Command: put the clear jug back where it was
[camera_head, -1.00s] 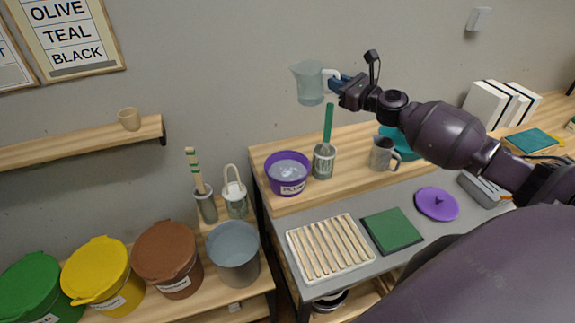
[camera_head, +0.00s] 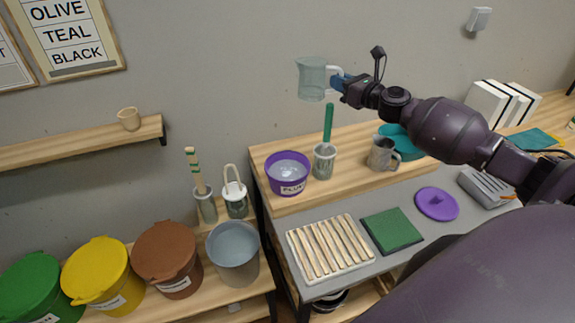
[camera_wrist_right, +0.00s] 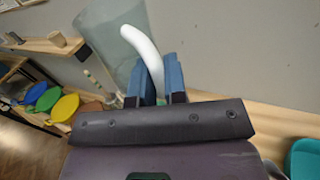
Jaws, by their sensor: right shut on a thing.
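The clear jug (camera_head: 311,80) is see-through with a white handle, and it hangs upright in the air above the back of the bench. My right gripper (camera_head: 341,81) is shut on its handle from the right. In the right wrist view the white handle (camera_wrist_right: 143,50) passes between the blue fingers (camera_wrist_right: 158,82), and the jug's clear body (camera_wrist_right: 108,42) is to the left of them. My left gripper is in neither view.
A purple PLUM tub (camera_head: 288,187), a cup with a green-handled tool (camera_head: 324,160) and a grey mug (camera_head: 382,154) stand below on the raised wooden shelf. A slatted rack (camera_head: 330,248) and green pad (camera_head: 392,231) lie in front. A wall shelf (camera_head: 75,145) holds a small cup (camera_head: 129,118).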

